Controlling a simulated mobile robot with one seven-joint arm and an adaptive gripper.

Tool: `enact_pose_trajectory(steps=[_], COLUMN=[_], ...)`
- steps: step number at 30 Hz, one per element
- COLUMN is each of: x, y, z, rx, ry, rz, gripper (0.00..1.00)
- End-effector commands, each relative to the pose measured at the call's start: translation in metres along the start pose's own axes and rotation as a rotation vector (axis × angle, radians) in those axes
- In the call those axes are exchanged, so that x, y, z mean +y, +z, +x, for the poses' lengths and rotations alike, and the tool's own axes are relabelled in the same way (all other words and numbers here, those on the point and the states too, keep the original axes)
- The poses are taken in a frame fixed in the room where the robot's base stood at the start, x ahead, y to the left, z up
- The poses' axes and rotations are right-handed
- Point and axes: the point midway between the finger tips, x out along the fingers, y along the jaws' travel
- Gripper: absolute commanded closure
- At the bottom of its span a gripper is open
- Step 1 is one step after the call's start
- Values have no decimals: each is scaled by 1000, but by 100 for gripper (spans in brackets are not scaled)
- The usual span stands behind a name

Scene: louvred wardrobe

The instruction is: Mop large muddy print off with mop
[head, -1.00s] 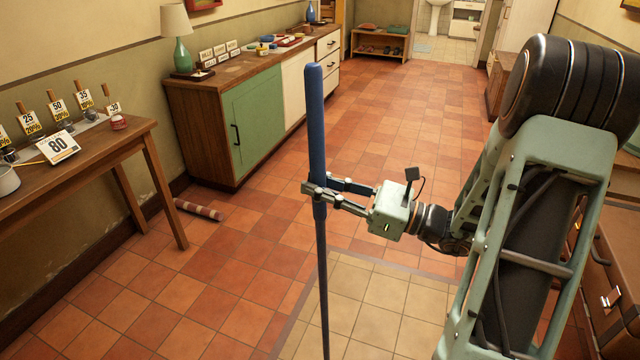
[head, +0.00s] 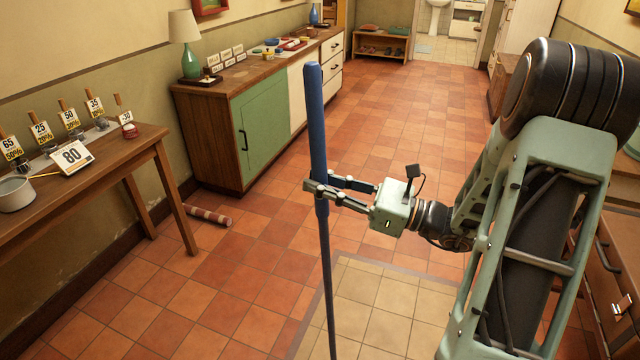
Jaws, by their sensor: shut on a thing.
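My gripper (head: 322,195) is shut on the blue mop handle (head: 317,125) and holds it nearly upright in the middle of the head view. The upper part of the handle is thick and blue. A thinner, darker shaft (head: 328,290) runs down below the fingers and leaves the bottom edge of the picture. The mop head is out of view. No muddy print shows on the visible floor.
A table (head: 120,145) with price cards and a pot (head: 14,194) stands at the left. Beyond it is a cabinet (head: 258,125) with a green door. A striped roll (head: 208,215) lies on the red tiles. A pale tiled patch (head: 385,303) lies below my arm. The floor ahead is clear.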

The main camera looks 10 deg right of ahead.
Motion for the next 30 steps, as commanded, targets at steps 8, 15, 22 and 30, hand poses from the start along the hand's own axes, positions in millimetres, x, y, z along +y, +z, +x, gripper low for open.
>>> enact_pose_trajectory(steps=[8, 15, 22, 30], x=[-1, -2, -2, -2], y=[31, 45, 44, 44], z=[4, 6, 6, 6], rx=[-2, -2, -2, -2], ry=[9, 14, 14, 14], rz=[0, 0, 0, 0], gripper=[100, 100, 100, 100])
